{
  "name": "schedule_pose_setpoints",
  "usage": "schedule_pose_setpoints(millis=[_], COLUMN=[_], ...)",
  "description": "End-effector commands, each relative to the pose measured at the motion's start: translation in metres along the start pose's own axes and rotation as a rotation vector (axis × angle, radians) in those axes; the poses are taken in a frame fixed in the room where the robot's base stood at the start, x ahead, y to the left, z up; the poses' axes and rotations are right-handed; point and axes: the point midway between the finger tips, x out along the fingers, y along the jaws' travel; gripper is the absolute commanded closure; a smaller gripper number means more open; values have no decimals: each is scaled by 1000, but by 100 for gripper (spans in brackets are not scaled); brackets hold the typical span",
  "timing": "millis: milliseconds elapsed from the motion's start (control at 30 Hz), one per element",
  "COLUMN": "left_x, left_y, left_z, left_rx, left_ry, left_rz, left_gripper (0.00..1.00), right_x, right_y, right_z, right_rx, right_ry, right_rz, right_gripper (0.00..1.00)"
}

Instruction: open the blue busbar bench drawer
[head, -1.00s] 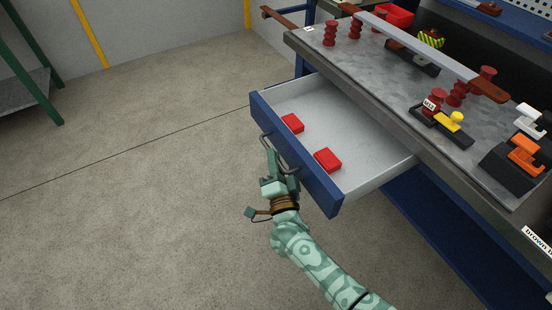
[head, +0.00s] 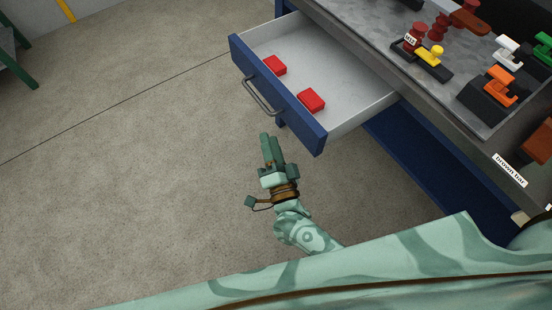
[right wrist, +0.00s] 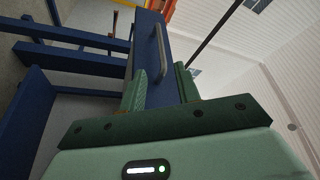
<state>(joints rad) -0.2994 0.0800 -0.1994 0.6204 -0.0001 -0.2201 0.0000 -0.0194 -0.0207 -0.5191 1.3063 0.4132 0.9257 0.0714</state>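The blue bench drawer (head: 290,105) stands pulled out from the bench, its light grey inside in view with two red blocks in it. Its grey bar handle (head: 262,97) is on the blue front; it also shows in the right wrist view (right wrist: 160,50). My right gripper (head: 271,145) is just below and in front of the drawer front, apart from the handle. In the right wrist view its two green fingers (right wrist: 158,82) are spread with nothing between them, and the handle lies beyond their tips. My left gripper is not in view.
A blue lower shelf (head: 425,165) runs below. A green rack leg (head: 15,60) stands at far left. The concrete floor left of the drawer is clear.

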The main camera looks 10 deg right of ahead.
Motion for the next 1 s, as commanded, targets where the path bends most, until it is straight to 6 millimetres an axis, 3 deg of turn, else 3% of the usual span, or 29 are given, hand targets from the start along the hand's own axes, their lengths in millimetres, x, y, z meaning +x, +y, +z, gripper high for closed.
schedule_pose_setpoints(millis=[100, 300, 1000], left_x=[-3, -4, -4], left_y=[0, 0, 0], left_z=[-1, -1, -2], left_rx=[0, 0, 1], left_ry=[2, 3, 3], left_rz=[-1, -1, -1], left_gripper=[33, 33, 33], right_x=[-25, -46, -48], right_y=[0, 1, 1], right_z=[0, 0, 0], right_rx=[-1, -1, -1], right_ry=[-2, 0, 0], right_rz=[1, 0, 0], right_gripper=[67, 67, 67])
